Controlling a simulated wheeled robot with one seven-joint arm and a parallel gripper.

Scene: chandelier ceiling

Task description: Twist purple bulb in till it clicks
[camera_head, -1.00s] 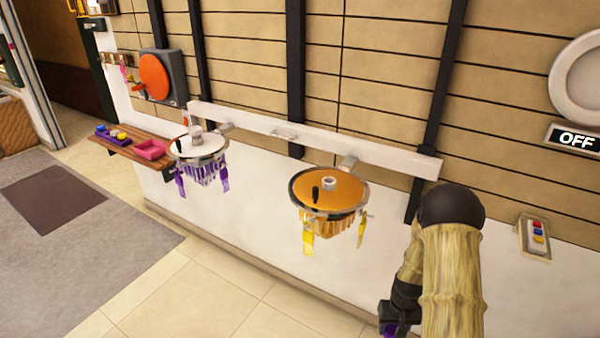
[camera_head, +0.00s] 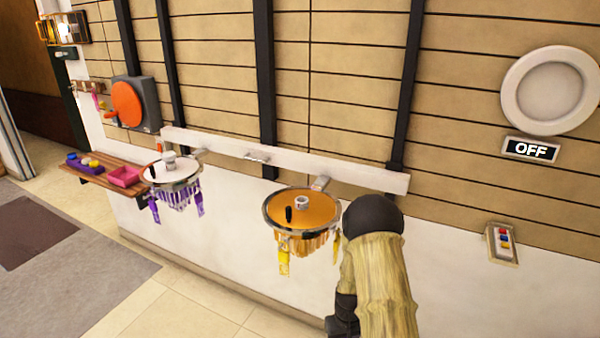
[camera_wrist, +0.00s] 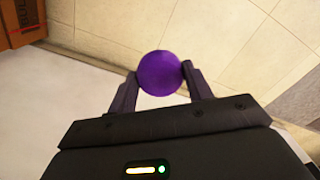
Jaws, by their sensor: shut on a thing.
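In the wrist view the purple bulb (camera_wrist: 161,73) is a round purple ball. My gripper (camera_wrist: 160,78) is shut on it, one finger on each side. The bulb's base is hidden. In the head view my arm covers the gripper and bulb. A chandelier with purple hangings (camera_head: 174,182) and a white top hangs from a white wall rail at the left. A second chandelier with yellow hangings and an orange top (camera_head: 315,212) hangs to its right, close to my arm. Each has a small socket-like piece on top.
A wooden shelf (camera_head: 112,178) at the left holds a pink tray (camera_head: 124,176) and a tray of coloured pieces. An OFF sign (camera_head: 530,149) sits under a round white lamp (camera_head: 550,88). A panel with coloured buttons (camera_head: 502,243) is at the right. The tiled floor below is clear.

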